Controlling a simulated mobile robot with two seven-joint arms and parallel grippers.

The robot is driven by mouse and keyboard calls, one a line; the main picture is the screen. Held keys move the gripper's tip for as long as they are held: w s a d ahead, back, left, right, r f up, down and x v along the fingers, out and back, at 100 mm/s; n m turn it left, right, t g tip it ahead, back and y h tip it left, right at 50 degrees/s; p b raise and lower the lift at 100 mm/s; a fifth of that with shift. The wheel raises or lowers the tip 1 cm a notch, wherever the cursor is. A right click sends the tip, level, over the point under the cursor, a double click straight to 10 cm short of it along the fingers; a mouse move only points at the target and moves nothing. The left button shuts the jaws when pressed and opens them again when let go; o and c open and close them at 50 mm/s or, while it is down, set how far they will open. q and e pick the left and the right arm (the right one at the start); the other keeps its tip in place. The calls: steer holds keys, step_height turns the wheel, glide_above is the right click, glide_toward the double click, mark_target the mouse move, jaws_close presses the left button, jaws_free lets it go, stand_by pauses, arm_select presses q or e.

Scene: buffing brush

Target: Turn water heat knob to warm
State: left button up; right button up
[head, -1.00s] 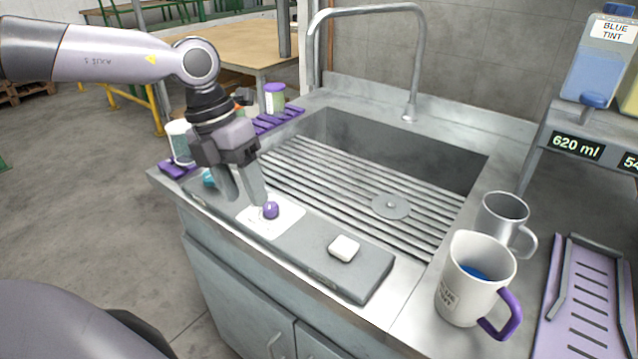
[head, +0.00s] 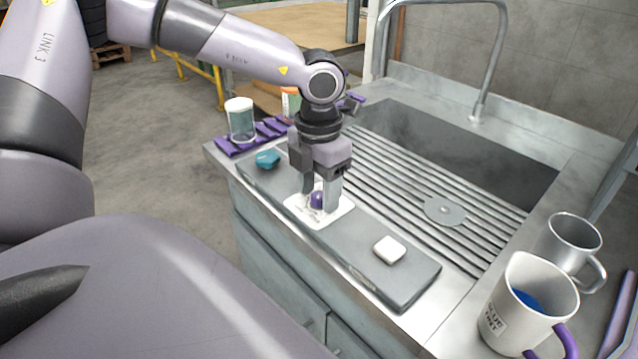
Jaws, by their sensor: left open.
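The water heat knob looks to be the small purple knob (head: 317,200) on a white plate (head: 338,211), set on the grey panel (head: 362,247) along the sink's front edge. My left gripper (head: 319,205) is open and points down over the plate, with a finger on each side of the knob. I cannot tell whether the fingers touch it. The markings on the plate are too small to read and partly hidden by the fingers. My right gripper is not in view.
A white block (head: 389,249) and a teal piece (head: 267,159) sit on the same panel. A glass jar (head: 241,121) stands on a purple rack behind. A white mug (head: 522,312) and a metal mug (head: 570,247) stand at the right. The tall faucet (head: 484,65) rises behind the sink basin.

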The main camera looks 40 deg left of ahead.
arm_select(q)
jaws_close()
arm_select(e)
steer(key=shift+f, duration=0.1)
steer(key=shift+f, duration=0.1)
